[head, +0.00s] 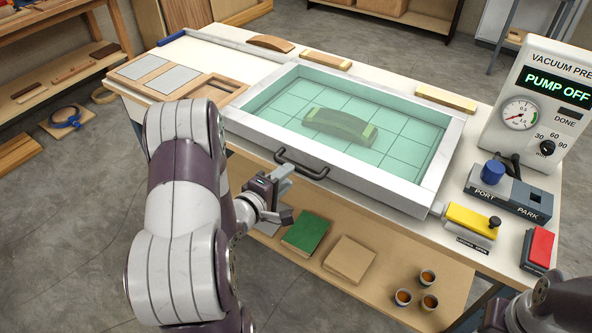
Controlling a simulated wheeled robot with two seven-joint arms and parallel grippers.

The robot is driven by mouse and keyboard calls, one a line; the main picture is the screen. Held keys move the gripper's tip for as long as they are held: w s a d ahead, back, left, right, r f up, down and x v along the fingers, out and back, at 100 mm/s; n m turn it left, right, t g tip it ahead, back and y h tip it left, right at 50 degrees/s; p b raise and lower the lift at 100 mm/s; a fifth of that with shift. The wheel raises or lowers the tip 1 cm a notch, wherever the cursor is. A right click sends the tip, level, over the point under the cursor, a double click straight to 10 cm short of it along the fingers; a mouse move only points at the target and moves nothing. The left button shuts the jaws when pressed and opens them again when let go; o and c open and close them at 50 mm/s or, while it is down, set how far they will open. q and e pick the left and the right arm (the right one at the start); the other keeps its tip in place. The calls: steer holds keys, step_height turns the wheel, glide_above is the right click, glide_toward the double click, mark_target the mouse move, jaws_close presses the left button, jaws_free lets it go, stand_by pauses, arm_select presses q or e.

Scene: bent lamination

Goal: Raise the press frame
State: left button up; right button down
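The press frame (433,190) is a pale rectangular frame lying flat on the bench, with a see-through green sheet (285,103) across it. A curved block (340,125) shows under the sheet. A dark bar handle (302,172) sits on the frame's near side. My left gripper (288,194) is in front of the bench, a little left of and below the handle. Its fingers are apart, with nothing seen between them, and it does not appear to touch the handle. Part of my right arm (560,305) shows at the bottom right corner; its fingers cannot be made out.
The vacuum press panel (540,95) reads PUMP OFF. Near it are a port and park block (510,195) with a blue knob, a yellow valve block (470,222) and a red switch (540,246). A lower shelf (395,268) holds cups and blocks.

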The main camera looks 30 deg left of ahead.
mark_target(297, 166)
arm_select(q)
steer(key=x, duration=0.5)
steer(key=shift+f, duration=0.15)
steer(key=shift+w, duration=0.35)
